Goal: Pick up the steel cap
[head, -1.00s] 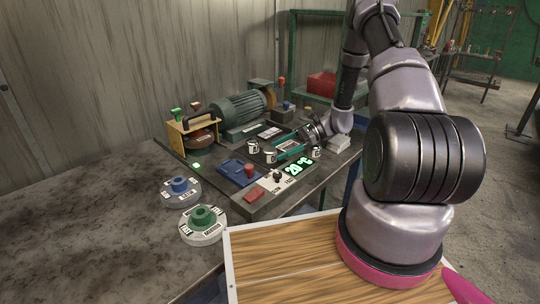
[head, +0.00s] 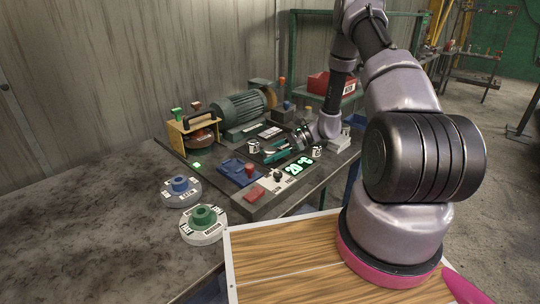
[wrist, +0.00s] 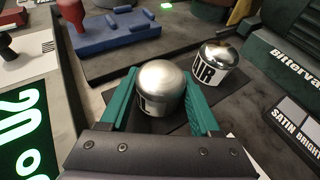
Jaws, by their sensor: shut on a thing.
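The steel cap (wrist: 160,78) is a dull, brushed metal dome with a dark mark low on its side. In the wrist view it stands between the teal fingers of my gripper (wrist: 160,92). The fingers touch both sides, and my gripper is shut on it. Its lower part is partly hidden, and I cannot tell whether it is clear of the dark pad. In the head view my gripper (head: 274,156) is low over the workbench plate, and the held cap is hard to make out.
A shinier cap labelled "AIR" (wrist: 218,62) stands close on the right. Another small metal cap (head: 317,149) is right of my gripper. A blue fixture (head: 238,170), a lit display (head: 299,165) and a green motor (head: 240,107) surround the spot.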

